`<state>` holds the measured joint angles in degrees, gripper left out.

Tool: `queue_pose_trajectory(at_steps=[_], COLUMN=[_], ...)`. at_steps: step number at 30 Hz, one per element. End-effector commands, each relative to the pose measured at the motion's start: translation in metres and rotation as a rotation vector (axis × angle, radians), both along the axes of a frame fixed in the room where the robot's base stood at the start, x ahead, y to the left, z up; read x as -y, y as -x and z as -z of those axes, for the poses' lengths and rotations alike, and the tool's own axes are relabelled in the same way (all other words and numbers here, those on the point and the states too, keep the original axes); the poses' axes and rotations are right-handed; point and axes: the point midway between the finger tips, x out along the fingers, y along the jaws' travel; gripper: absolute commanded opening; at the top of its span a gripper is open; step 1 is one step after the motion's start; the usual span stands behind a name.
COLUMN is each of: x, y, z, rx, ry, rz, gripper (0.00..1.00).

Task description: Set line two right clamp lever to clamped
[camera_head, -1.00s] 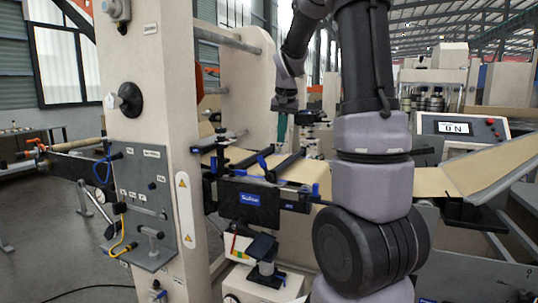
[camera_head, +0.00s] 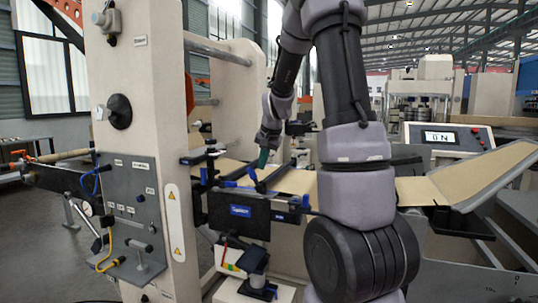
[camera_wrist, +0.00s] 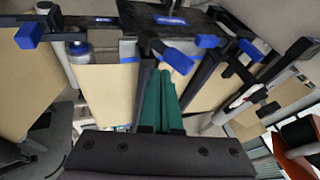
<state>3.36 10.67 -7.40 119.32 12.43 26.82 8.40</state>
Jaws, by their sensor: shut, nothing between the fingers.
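Black clamp levers with blue ends sit on the splice unit. In the head view one blue lever end (camera_head: 254,176) is just below my gripper (camera_head: 262,160). The wrist view shows my gripper's teal fingers (camera_wrist: 164,72) shut and empty, with their tips close beside a blue-ended black lever (camera_wrist: 175,58). I cannot tell whether they touch. Another blue lever end (camera_wrist: 208,41) lies just right of the tips, and one more (camera_wrist: 28,35) is at the far left. No label tells which lever is line two right, and its setting is unclear.
Brown kraft web (camera_head: 295,181) runs over the unit beneath the levers. A black box with a blue label (camera_head: 240,211) is at its front. A pale machine column (camera_head: 150,130) with a grey valve panel (camera_head: 131,205) stands left. A display console (camera_head: 448,138) is at right.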

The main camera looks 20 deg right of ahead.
Motion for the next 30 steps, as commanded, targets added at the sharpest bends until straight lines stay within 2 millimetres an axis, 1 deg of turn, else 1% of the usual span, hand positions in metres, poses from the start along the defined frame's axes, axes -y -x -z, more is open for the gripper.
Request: queue_pose_trajectory(at_steps=[3, 7, 20, 30], x=[-0.008, -0.011, -0.012, -0.016], y=[-0.008, -0.011, -0.012, -0.015], z=[0.006, 0.009, 0.009, 0.009], rx=[-0.001, -0.001, -0.003, -0.04], ry=[-0.001, 0.0, 0.003, 0.04], rz=[0.0, 0.001, 0.0, -0.001], gripper=[0.0, 0.0, 0.0, 0.0])
